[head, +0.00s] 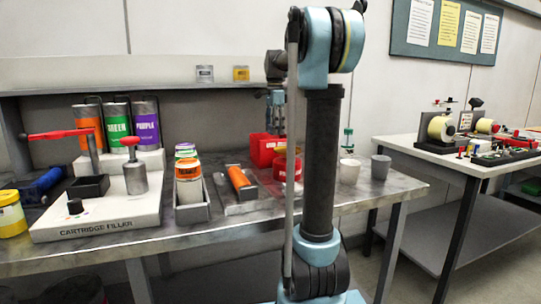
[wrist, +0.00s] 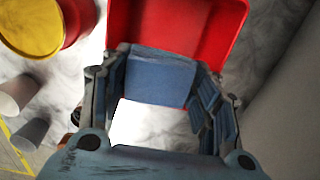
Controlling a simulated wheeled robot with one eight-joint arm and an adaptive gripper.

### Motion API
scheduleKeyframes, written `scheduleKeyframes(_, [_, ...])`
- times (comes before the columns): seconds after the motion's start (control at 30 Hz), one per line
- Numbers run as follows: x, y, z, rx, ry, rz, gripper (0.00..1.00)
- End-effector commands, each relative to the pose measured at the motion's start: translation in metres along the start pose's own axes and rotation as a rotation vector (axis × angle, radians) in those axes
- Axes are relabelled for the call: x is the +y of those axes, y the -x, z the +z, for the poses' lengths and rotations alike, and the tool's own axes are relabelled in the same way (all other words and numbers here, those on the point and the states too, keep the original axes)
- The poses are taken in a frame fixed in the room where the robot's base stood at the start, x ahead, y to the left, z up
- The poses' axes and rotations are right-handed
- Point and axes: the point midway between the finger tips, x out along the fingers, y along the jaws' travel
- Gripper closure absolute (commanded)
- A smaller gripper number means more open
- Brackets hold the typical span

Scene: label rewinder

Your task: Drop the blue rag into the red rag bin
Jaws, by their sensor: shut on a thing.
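My gripper (wrist: 160,95) is shut on the blue rag (wrist: 160,78), which shows as a flat blue piece between the two fingers in the wrist view. The red rag bin (wrist: 205,22) lies just beyond the rag at the top of that view, and the rag overlaps its near edge in the picture. In the head view my gripper (head: 275,100) hangs pointing down above the red rag bin (head: 264,150) on the bench. I cannot tell whether the rag is inside the bin's rim.
A round red can (head: 284,168) with a yellow top (wrist: 30,22) stands close beside the bin. Two cups, one pale (head: 349,171) and one grey (head: 380,167), stand to the right. A cartridge filler (head: 105,215) and an orange roll (head: 240,178) occupy the bench further left.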

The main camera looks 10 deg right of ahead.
Motion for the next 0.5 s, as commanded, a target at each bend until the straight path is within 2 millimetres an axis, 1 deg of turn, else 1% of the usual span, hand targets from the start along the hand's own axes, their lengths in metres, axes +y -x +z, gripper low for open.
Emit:
scheduleKeyframes(0.03, [0.0, -0.005, 0.0, 0.0, 0.0, 0.0, 0.74])
scheduleKeyframes(0.2, [0.0, -0.015, 0.0, 0.0, 0.0, 0.0, 0.74])
scheduleKeyframes(0.5, [0.0, -0.018, -0.001, 0.0, 0.0, 0.0, 0.74])
